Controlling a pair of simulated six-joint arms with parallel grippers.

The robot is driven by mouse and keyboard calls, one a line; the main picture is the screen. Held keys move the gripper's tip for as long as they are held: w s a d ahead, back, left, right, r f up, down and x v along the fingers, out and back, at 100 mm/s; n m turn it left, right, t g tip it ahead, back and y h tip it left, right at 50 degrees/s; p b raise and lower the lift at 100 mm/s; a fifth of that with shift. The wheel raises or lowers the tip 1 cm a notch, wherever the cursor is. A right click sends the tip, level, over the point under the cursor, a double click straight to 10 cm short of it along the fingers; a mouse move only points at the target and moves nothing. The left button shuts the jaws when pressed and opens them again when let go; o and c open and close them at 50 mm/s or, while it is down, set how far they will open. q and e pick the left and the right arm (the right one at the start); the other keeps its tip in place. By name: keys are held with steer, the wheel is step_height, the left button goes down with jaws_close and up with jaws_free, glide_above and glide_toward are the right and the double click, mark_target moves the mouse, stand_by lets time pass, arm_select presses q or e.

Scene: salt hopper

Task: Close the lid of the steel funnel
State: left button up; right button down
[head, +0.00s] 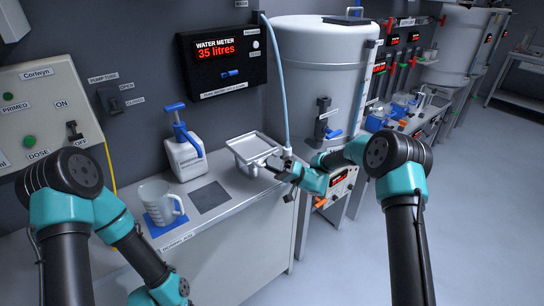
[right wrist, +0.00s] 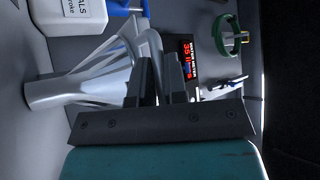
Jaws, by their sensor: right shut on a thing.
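The steel funnel (head: 252,147) has a square, pale metal top and stands at the right end of the bench. In the right wrist view its grey cone (right wrist: 85,80) lies sideways, narrowing to a spout at the left. My right gripper (head: 270,161) is at the funnel's near right edge. It is shut on a pale bent handle (right wrist: 151,38), which passes between the fingers (right wrist: 157,75). I cannot tell clearly how the lid lies against the rim. My left gripper (head: 182,289) is low in the head view, away from the funnel; its finger opening is unclear.
A measuring jug (head: 158,202) stands on a blue mat left of a dark square (head: 210,197). A blue-topped pump bottle (head: 184,152) stands behind. A large white tank (head: 325,75) with a hose (head: 277,85) rises behind my right gripper. Open floor (head: 470,200) lies at right.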

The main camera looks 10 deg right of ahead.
steer(key=shift+w+a+f, duration=0.1)
steer(key=shift+w+f, duration=0.05)
steer(key=shift+f, duration=0.15)
steer(key=shift+f, duration=0.1)
steer(key=c, duration=1.4)
jaws_free()
steer(key=shift+a, duration=0.1)
steer(key=shift+c, duration=0.2)
steer(key=v, duration=1.7)
steer(key=shift+d, duration=0.3)
